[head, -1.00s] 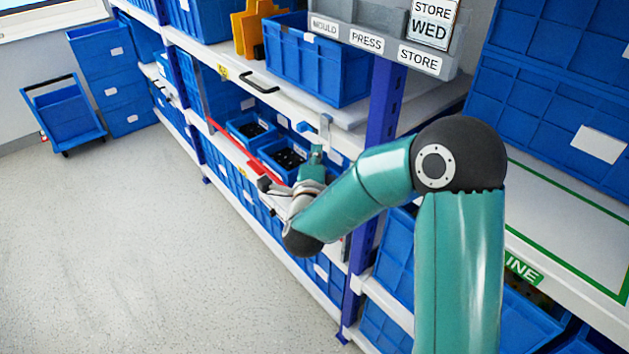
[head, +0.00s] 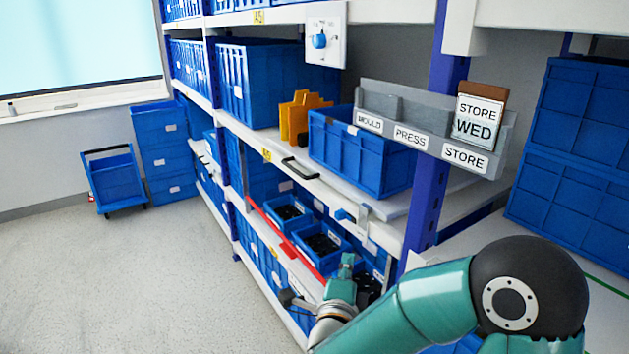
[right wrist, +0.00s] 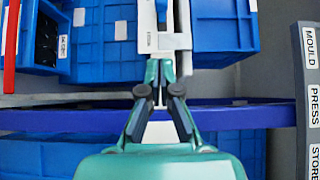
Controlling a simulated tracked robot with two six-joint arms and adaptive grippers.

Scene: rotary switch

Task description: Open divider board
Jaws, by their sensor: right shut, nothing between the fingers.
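No part is clearly marked as the divider board, so I cannot tell which one it is. A white plate with a blue rotary knob (head: 320,40) is fixed high on the shelf rack in the head view. A white latch-like bracket with a blue part (head: 346,215) sits at the middle shelf's edge. A white bracket (right wrist: 150,35) with a small label fills the upper middle of the right wrist view. My right gripper (head: 347,262) is shut and empty, below the latch-like bracket; its fingertips (right wrist: 160,70) overlap the white bracket's lower end, contact unclear. My left gripper is out of view.
A red bar (head: 285,238) runs along the lower shelf before small blue bins (head: 322,243). A grey label tray (head: 405,115) hangs beside a blue post (head: 432,190).

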